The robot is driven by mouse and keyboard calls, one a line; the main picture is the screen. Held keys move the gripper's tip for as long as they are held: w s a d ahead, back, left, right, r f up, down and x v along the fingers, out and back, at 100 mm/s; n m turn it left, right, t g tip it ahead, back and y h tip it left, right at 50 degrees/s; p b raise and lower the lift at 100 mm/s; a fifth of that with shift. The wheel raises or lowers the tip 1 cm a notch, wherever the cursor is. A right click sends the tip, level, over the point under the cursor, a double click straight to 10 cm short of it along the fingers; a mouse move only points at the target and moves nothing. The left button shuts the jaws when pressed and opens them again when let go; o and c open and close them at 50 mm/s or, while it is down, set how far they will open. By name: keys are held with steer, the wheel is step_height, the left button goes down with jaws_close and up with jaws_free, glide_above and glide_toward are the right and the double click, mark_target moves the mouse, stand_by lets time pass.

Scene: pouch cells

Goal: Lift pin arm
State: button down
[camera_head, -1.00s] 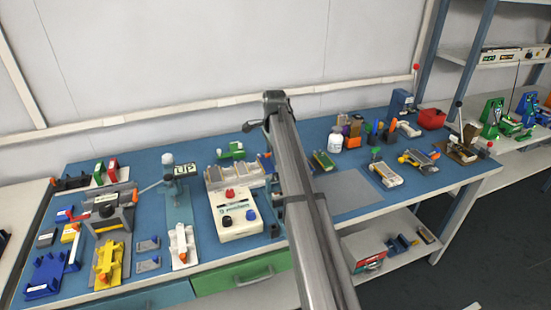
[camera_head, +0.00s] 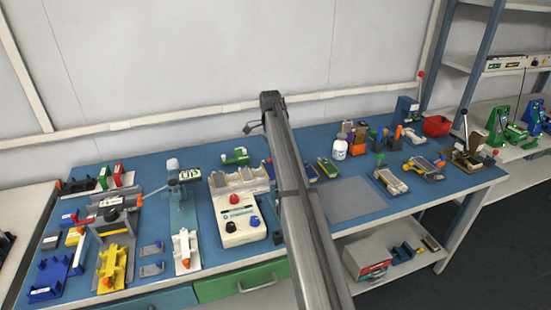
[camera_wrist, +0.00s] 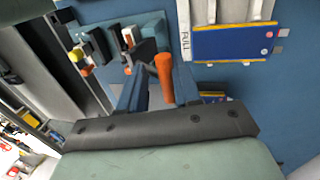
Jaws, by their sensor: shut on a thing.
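In the wrist view, an orange handle (camera_wrist: 165,77), which I take to be the pin arm, stands up between the two dark blue fingers of my gripper (camera_wrist: 158,88). My gripper is shut on it. The lower end of the handle and whatever it joins are hidden. A holder (camera_wrist: 150,25) with black, white and orange parts lies just beyond the fingers. In the head view my arm covers my gripper and the handle.
A blue cell (camera_wrist: 232,42) lies on a white tray marked FULL (camera_wrist: 186,45), right of my fingers in the wrist view. In the head view, a white tester box (camera_head: 238,228) stands left of my arm. A bare grey mat (camera_head: 352,200) lies to the right.

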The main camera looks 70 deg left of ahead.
steer(key=shift+s+a+f, duration=0.15)
steer(key=shift+a+f, duration=0.2)
steer(key=shift+f, duration=0.3)
steer(key=c, duration=1.1)
jaws_free()
steer(key=shift+r, duration=0.1)
steer(key=shift+d+v, duration=0.2)
steer(key=shift+v, duration=3.75)
